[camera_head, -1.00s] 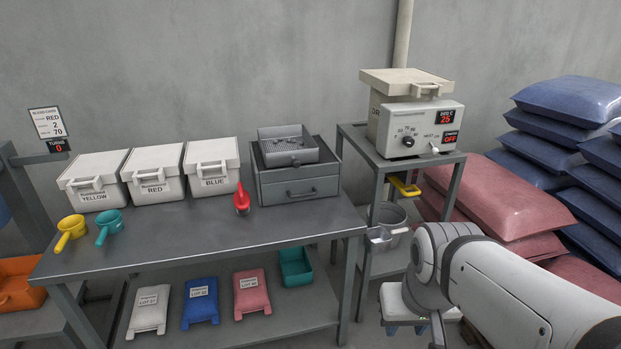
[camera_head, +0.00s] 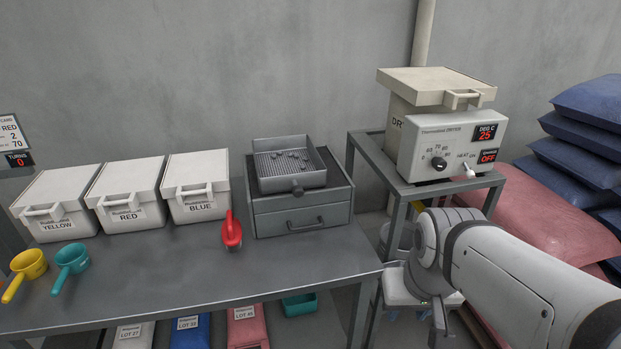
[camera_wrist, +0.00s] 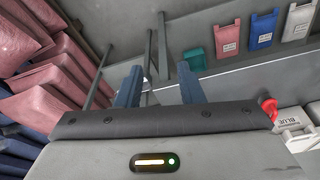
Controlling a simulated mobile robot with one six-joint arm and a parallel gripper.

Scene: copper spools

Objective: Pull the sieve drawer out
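The grey sieve box (camera_head: 258,207) stands at the back right of the workbench. In the head view my arm hangs at the lower right, beside the bench and apart from the drawer; the fingertips are not clear there.
A red scoop (camera_head: 232,234) lies just left of the drawer front. White bins (camera_head: 198,188) line the back left, with yellow (camera_head: 27,266) and teal (camera_head: 72,260) scoops before them. The dryer stand (camera_head: 364,147) is close on the right. Bench space before the drawer is clear.

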